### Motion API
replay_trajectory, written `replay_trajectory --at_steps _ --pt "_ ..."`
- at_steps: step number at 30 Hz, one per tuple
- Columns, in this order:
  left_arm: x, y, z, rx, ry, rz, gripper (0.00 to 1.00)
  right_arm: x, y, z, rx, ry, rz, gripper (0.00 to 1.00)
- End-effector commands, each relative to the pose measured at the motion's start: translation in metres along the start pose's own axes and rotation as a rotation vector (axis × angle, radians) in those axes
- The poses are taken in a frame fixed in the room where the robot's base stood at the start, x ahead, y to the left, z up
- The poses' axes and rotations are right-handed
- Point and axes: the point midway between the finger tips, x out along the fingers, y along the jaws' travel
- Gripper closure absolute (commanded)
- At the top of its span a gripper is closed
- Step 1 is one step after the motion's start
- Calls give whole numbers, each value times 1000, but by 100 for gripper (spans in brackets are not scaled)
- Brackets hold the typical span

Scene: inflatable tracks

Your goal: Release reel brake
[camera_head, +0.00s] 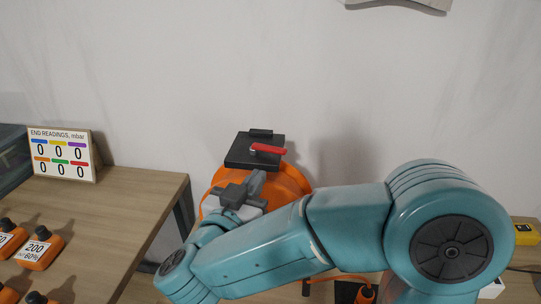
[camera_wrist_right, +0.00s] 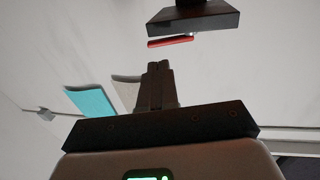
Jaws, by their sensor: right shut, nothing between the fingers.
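The red brake lever (camera_head: 268,149) sits on a dark box (camera_head: 240,153) above the orange reel (camera_head: 292,184). The lever points to the right, slightly downward in the picture. My right gripper (camera_head: 258,176) is in front of and below the box in the head view; its fingers are shut and empty. In the right wrist view, the shut fingers (camera_wrist_right: 158,67) point toward the red lever (camera_wrist_right: 170,41), with a visible gap between them. The dark box (camera_wrist_right: 196,19) is at the top there. My right arm hides much of the reel. My left gripper is not in view.
A readings board (camera_head: 62,154) stands on the wooden table (camera_head: 150,185) at left, with several orange bottles (camera_head: 40,249) near its front. A yellow item (camera_head: 525,235) lies at far right. The wall behind is bare around the lever.

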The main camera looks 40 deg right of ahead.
Motion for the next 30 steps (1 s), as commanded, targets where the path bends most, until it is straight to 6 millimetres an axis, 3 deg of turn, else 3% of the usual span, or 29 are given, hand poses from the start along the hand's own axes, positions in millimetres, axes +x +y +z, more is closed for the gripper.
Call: replay_trajectory --at_steps 6,12,30 --pt "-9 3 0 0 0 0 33 46 1 -2 -2 0 5 100" --pt "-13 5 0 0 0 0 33 72 0 -1 0 1 2 100" --pt "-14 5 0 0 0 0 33 90 4 0 2 1 -68 100"
